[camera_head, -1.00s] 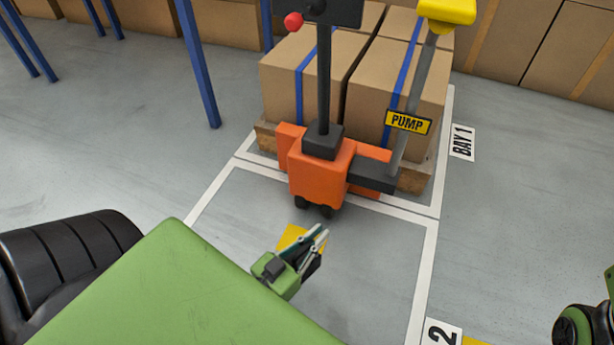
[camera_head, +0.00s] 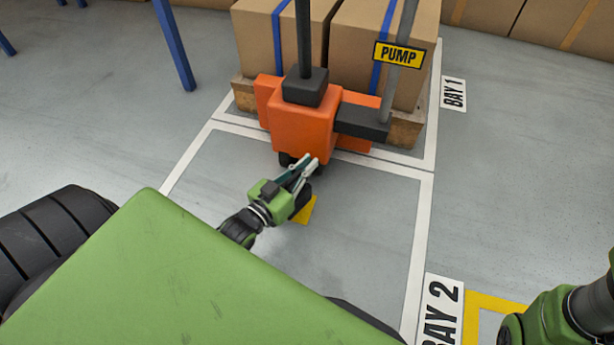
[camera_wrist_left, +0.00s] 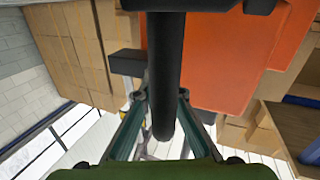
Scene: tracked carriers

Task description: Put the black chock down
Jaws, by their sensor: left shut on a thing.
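My left gripper (camera_head: 309,162) is in front of the orange pallet truck and shut on the black chock (camera_head: 302,198). In the head view the fingers and wrist hide much of the chock. It shows as a dark shape beside the fingers, overlapping a yellow patch (camera_head: 308,213) on the floor. In the left wrist view a black bar (camera_wrist_left: 165,65) runs between the two fingers, and I take it as part of the chock. I cannot tell whether the chock touches the floor. My right gripper is out of view.
The orange pallet truck (camera_head: 303,128) with a PUMP sign (camera_head: 399,54) stands just beyond the gripper, at a pallet of strapped boxes (camera_head: 375,60). White lines mark the bay floor (camera_head: 370,235), which is clear to the right. A blue post (camera_head: 174,45) stands at the left.

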